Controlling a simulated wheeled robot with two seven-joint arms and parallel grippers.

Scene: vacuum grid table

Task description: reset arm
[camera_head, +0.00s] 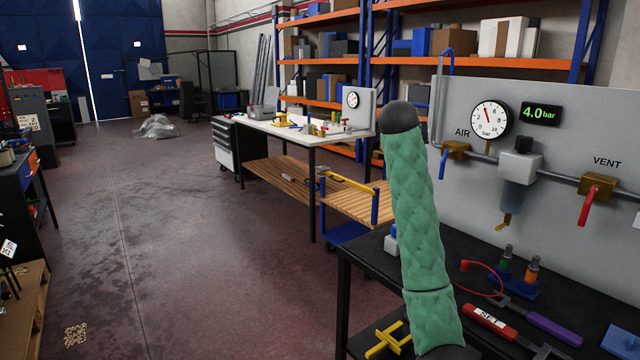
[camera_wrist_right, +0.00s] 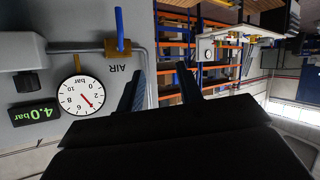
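My right arm, in a green quilted sleeve (camera_head: 418,215), rises from the bottom of the head view to a dark rounded end (camera_head: 400,117). No gripper fingers show in that view. In the right wrist view, which is turned upside down, my right gripper (camera_wrist_right: 160,88) has its two dark fingers apart. Nothing is visible between them except the background. The panel lies behind the fingers, and I see no contact with it. My left arm and left gripper are in neither view.
A grey panel (camera_head: 600,125) carries a pressure gauge (camera_head: 490,119), a 4.0 bar display (camera_head: 541,113), and blue (camera_head: 443,163) and red (camera_head: 590,205) valve handles. A black table (camera_head: 375,262) holds tools. A white workbench (camera_head: 290,133) stands farther back. The floor (camera_head: 190,240) at left is open.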

